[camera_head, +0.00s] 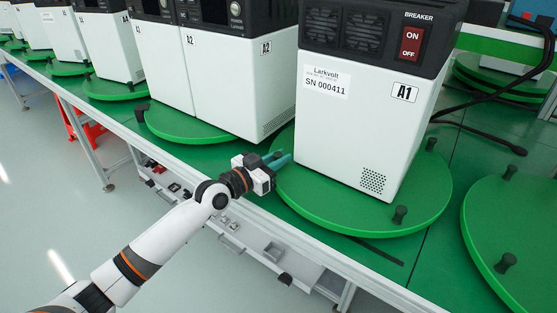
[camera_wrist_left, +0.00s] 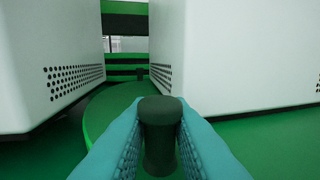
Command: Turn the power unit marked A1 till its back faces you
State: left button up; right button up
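The power unit marked A1 (camera_head: 355,130) is a white box with a dark top, standing on a round green turntable (camera_head: 425,210). The side turned toward me has two fan grilles, a red ON/OFF breaker switch (camera_head: 411,43) and a serial-number label (camera_head: 327,82). The A1 mark is on this side too. My left gripper (camera_head: 279,160) is at the turntable's left rim. In the left wrist view, its teal fingers are closed around a dark green peg (camera_wrist_left: 160,135), touching both sides. My right gripper is not in view.
Unit A2 (camera_head: 235,95) stands close on the left on its own turntable (camera_head: 180,128). Another turntable (camera_head: 515,235) with pegs is at the right. Two more pegs on A1's turntable are at the front (camera_head: 400,214) and right (camera_head: 431,144). Black cables (camera_head: 480,105) lie behind A1.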

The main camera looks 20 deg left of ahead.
pick_arm(q)
jog(key=o, duration=0.4)
jog(key=v, duration=1.1)
jog(key=shift+s+a, duration=0.3)
jog(key=shift+s, duration=0.15)
